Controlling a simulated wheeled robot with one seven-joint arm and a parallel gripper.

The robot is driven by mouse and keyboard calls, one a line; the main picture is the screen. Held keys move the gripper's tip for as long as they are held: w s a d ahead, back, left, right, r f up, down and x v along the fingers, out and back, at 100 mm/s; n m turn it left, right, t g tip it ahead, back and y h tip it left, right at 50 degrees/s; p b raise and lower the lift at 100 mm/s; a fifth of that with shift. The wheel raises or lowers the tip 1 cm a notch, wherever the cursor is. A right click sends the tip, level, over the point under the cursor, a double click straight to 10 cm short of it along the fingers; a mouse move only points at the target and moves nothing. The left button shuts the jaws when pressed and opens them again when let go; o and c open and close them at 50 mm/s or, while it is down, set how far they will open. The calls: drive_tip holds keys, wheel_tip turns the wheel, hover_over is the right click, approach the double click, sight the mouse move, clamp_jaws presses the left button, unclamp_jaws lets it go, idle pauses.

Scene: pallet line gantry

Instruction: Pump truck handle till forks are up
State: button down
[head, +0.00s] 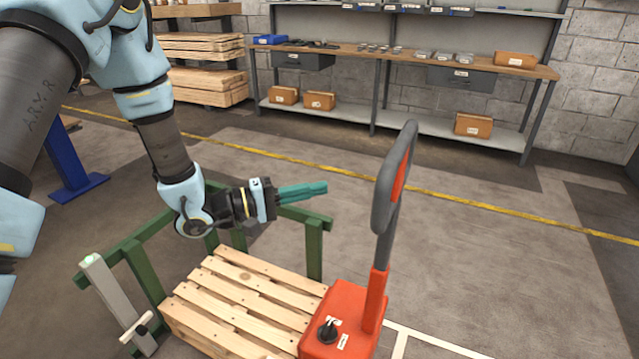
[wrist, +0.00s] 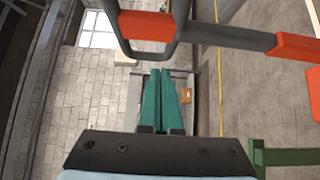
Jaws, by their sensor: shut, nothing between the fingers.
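The pallet truck's handle (head: 386,190) is a dark grey loop with an orange grip, on an orange-based shaft, and stands nearly upright at the centre right. Its orange body (head: 341,318) with a black knob sits at the front end of a wooden pallet (head: 246,301). The forks are hidden by the pallet. My gripper (head: 326,188) is shut and empty, its teal fingers pointing right toward the handle and apart from it in the head view. In the wrist view the fingers (wrist: 166,75) point toward the handle loop (wrist: 148,28), which crosses the top of the picture.
A green frame (head: 314,245) stands around the pallet's far and left sides. A grey post (head: 119,304) with a black knob stands at the left. A workbench (head: 400,58) lines the back wall. Floor right of the truck is clear.

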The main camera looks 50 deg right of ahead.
drive_tip(key=s+a+p+x, duration=0.1)
drive_tip(key=s+p+x, duration=0.1)
drive_tip(key=x, duration=0.9)
drive_tip(key=shift+s+d+p, duration=0.15)
drive_tip(key=shift+s+p, duration=0.2)
drive_tip(key=shift+p, duration=0.5)
drive_tip(key=s+d+f+m+t+y+b, duration=0.1)
drive_tip(key=s+d+f+b, duration=0.1)
drive_tip(key=s, duration=0.8)
drive_tip(key=s+d+f+m+y+b, duration=0.1)
drive_tip(key=s+d+f+b, duration=0.1)
drive_tip(key=s, duration=0.8)
drive_tip(key=s+d+f+m+t+y+b, duration=0.1)
drive_tip(key=s+d+f+b, duration=0.2)
drive_tip(key=s, duration=0.7)
drive_tip(key=d, duration=0.2)
drive_tip(key=shift+d+t, duration=0.3)
drive_tip(key=shift+d, duration=0.1)
drive_tip(key=shift+f, duration=0.1)
